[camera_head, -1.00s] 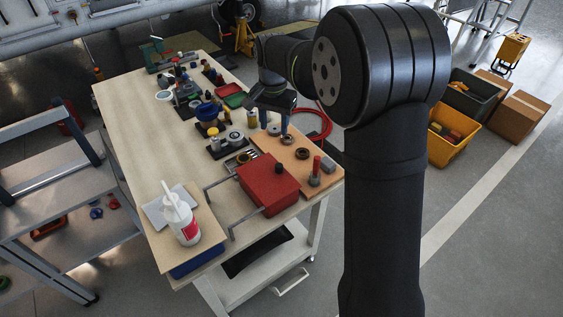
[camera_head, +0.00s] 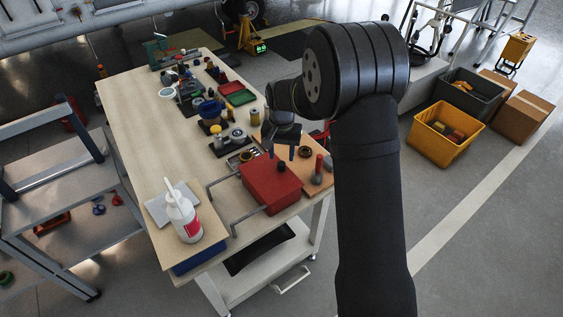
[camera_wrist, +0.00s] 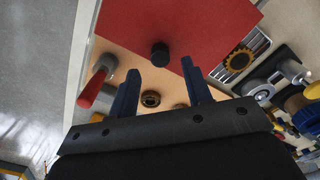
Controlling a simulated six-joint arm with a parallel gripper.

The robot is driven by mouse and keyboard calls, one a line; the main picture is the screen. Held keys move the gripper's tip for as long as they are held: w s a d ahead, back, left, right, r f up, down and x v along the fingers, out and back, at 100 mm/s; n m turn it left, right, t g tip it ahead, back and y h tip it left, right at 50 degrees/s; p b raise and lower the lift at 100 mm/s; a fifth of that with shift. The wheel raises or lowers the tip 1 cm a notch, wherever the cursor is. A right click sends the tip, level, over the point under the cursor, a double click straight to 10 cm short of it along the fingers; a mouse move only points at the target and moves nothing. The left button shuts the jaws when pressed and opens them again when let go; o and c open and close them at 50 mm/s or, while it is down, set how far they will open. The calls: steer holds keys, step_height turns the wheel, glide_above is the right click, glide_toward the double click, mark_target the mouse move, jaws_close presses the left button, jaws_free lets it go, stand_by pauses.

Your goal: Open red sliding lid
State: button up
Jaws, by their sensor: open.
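The red sliding lid (camera_head: 268,187) lies flat at the near right end of the workbench, with a dark round knob (camera_head: 281,166) standing near its far edge. It also shows in the wrist view (camera_wrist: 190,25), with the knob (camera_wrist: 160,54) just beyond the fingertips. Grey metal rails (camera_head: 233,222) run out from beneath it toward the left. My gripper (camera_head: 285,153) hangs just behind the lid's far edge, above the wooden board. In the wrist view my gripper (camera_wrist: 160,72) has its two blue fingers apart, with the knob roughly between them in line of sight, nothing held.
A dark ring (camera_head: 304,152) and a red-handled tool (camera_head: 318,168) stand on the wooden board (camera_head: 325,160) close by. A white bottle (camera_head: 183,217) stands at the near left. Several small parts and bowls crowd the bench behind; its left side is clear.

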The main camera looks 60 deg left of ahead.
mark_target(281, 163)
steer(key=shift+f, duration=2.25)
steer(key=shift+c, duration=0.3)
